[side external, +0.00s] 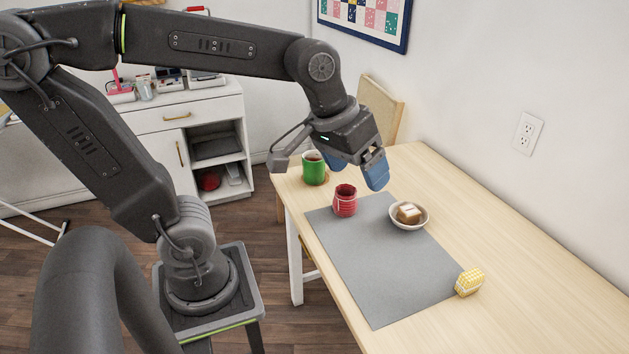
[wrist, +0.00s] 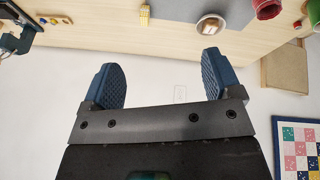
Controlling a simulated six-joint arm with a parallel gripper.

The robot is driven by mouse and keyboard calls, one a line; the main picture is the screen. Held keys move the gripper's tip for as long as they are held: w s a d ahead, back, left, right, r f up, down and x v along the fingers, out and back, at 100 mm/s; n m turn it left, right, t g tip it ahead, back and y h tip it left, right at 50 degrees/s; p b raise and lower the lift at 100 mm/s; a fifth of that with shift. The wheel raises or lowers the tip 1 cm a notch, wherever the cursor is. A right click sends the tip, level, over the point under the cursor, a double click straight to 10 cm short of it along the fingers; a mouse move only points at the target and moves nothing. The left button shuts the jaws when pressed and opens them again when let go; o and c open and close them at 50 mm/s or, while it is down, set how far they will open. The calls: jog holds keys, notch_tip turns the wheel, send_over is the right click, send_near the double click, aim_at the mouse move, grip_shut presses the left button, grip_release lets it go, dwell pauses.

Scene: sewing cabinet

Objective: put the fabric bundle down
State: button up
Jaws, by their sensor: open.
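A small yellow-and-white patterned bundle (side external: 468,281) rests at the mat's right edge, near the front of the table. It also shows small in the wrist view (wrist: 145,15). A brown-and-white block-like bundle (side external: 408,213) sits in a shallow white bowl (side external: 422,222). The bowl and its contents also show at the top of the wrist view (wrist: 210,26). I cannot tell which of these is meant by the fabric bundle. My gripper (side external: 357,166) is open above the far part of the table, higher than the bowl and red cup. In the wrist view, nothing is between its blue fingers (wrist: 165,78).
The wall is close along the right side. The mat's front half is clear.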

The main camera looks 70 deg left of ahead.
jog(key=s+f+m+t, duration=0.1)
jog(key=s+f+m, duration=0.1)
jog(key=s, duration=0.4)
jog(key=shift+s+a+m+y, duration=0.25)
jog(key=shift+a+m+y, duration=0.15)
jog(key=shift+a+m, duration=0.1)
